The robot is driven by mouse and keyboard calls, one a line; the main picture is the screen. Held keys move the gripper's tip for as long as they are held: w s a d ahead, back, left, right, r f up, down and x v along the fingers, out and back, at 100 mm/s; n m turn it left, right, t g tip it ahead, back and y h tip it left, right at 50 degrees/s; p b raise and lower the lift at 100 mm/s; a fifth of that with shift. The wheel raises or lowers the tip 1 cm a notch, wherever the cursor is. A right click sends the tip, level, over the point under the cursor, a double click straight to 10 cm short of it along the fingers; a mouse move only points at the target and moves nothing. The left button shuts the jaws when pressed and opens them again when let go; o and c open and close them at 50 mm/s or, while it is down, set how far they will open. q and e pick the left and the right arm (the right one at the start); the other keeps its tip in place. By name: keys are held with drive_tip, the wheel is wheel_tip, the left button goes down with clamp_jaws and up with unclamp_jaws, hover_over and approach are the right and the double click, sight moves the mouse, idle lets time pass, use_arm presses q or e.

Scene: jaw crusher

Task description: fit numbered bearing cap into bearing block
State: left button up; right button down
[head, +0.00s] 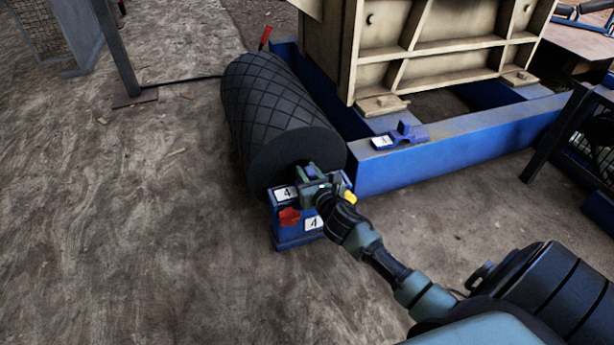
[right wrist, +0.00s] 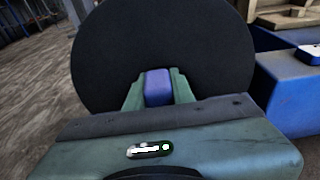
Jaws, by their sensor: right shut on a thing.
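The blue bearing block (head: 283,238) stands on the ground at the near end of the black roller, with a white "4" label on its front. Another "4" label (head: 285,193) shows at its top left, beside my gripper; I cannot tell whether it is on the block or the cap. My right gripper (head: 311,177) is over the block, shut on a blue piece (right wrist: 158,87), which looks like the bearing cap. Only a small blue part shows between the fingers, in front of the roller's end face. How it sits on the block is hidden. My left gripper is out of view.
The black roller (head: 275,105) lies behind the block. Another blue cap (head: 404,131) with a white label lies on the blue frame beam (head: 450,150) to the right. A red part (head: 289,217) is on the block's front, a yellow part (head: 349,197) at its right. Ground at left is clear.

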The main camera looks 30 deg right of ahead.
drive_tip(key=shift+r, duration=0.25)
drive_tip(key=shift+f, duration=0.2)
drive_tip(key=c, duration=1.2)
unclamp_jaws()
